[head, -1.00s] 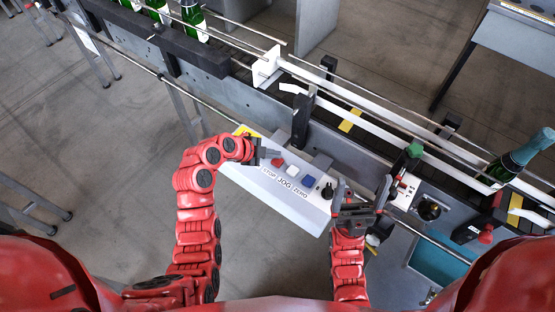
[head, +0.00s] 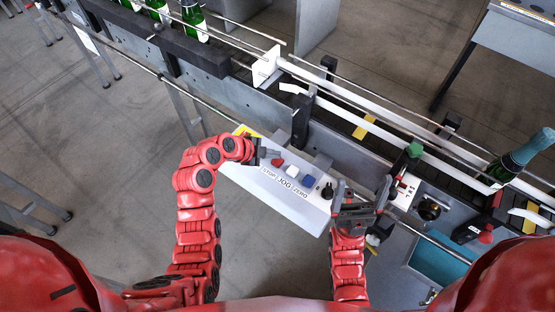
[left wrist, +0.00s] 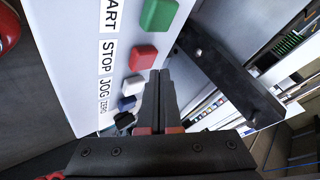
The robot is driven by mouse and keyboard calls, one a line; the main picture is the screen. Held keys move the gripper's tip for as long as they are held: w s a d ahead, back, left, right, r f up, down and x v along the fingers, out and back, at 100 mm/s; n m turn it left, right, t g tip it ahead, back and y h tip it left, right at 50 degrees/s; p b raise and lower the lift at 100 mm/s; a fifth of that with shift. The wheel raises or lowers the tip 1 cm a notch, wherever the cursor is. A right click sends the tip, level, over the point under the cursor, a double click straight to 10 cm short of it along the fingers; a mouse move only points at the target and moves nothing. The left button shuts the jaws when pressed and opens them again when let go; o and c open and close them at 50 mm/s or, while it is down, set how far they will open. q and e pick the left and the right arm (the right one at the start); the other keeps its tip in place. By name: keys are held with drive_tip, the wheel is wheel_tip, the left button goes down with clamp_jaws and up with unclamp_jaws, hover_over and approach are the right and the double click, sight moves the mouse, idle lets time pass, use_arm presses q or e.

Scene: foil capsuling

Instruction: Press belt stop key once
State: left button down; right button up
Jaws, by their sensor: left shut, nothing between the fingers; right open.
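The white control panel (head: 262,185) carries a row of keys with STOP, JOG and ZERO labels. The red stop key (head: 277,162) is raised beside the STOP label, and it also shows in the left wrist view (left wrist: 142,58). My left gripper (head: 262,154) is shut and empty at the panel's left end, just left of the red key. In the left wrist view its fingertips (left wrist: 160,74) are close to the red key; I cannot tell whether they touch it. My right gripper (head: 361,192) is open and empty at the panel's right end.
The green START key (left wrist: 158,15), white JOG key (head: 293,171), blue ZERO key (head: 308,180) and a black knob (head: 327,191) share the panel. Behind it runs the conveyor with a yellow belt mark (head: 364,127). A foil-topped bottle (head: 520,158) stands at right; green bottles (head: 194,20) stand at upper left.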

use_arm(q)
drive_tip(key=shift+f, duration=0.1)
drive_tip(key=shift+f+b, duration=0.4)
drive_tip(key=shift+b, duration=0.7)
drive_tip(key=shift+r, duration=0.1)
drive_tip(key=shift+f+b, duration=0.55)
drive_tip(key=shift+b, duration=0.4)
idle(0.7)
drive_tip(key=shift+r, duration=0.9)
drive_tip(key=shift+r, duration=0.1)
